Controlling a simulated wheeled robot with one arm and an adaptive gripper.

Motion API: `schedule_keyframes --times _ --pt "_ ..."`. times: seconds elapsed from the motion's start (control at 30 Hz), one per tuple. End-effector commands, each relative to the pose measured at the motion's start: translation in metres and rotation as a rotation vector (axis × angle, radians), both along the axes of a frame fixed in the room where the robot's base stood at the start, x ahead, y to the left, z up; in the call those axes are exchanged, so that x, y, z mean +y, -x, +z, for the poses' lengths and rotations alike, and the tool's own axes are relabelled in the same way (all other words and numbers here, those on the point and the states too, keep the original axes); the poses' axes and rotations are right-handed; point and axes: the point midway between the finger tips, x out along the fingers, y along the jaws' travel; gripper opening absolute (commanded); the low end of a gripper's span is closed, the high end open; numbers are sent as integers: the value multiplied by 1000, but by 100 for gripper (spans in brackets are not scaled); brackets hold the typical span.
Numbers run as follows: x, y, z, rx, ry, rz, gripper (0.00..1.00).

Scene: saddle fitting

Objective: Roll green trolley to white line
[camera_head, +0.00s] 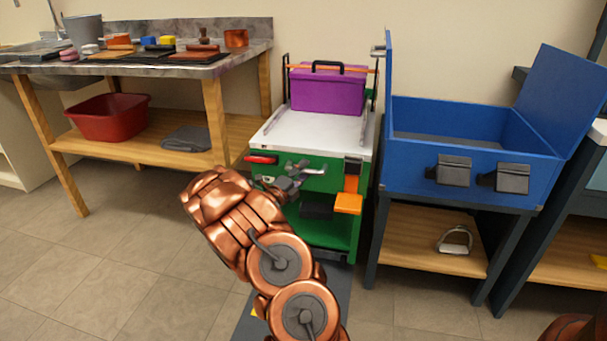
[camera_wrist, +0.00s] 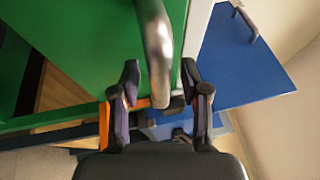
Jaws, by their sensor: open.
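The green trolley (camera_head: 331,182) stands between the wooden bench and the blue chest, with a pale top. In the wrist view, its green panel (camera_wrist: 80,40) fills the upper left. A rounded metal handle (camera_wrist: 157,50) runs down between the two fingers of my gripper (camera_wrist: 166,92). The fingers are apart, one on each side of the handle; I cannot tell whether either touches it. In the head view, my gripper (camera_head: 296,180) is at the trolley's front, partly hidden by my arm. No white line shows in either view.
A purple box (camera_head: 327,94) sits on the trolley, with an orange strap across it. The open blue chest (camera_head: 460,155) stands close on the right, above a shelf with a stirrup (camera_head: 455,240). The wooden bench (camera_head: 215,120) is on the left. Tiled floor (camera_head: 110,260) is clear at front left.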

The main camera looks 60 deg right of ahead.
Motion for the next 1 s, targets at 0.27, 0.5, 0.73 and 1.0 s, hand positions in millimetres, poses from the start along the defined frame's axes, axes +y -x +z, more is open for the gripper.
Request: schedule_keyframes --times 0.27,0.5,0.73,1.0 --pt "-4 0 1 1 0 0 45" --pt "-3 0 1 0 0 0 28" --pt "-3 0 1 0 -1 0 4" --pt "-3 0 1 1 -1 0 0"
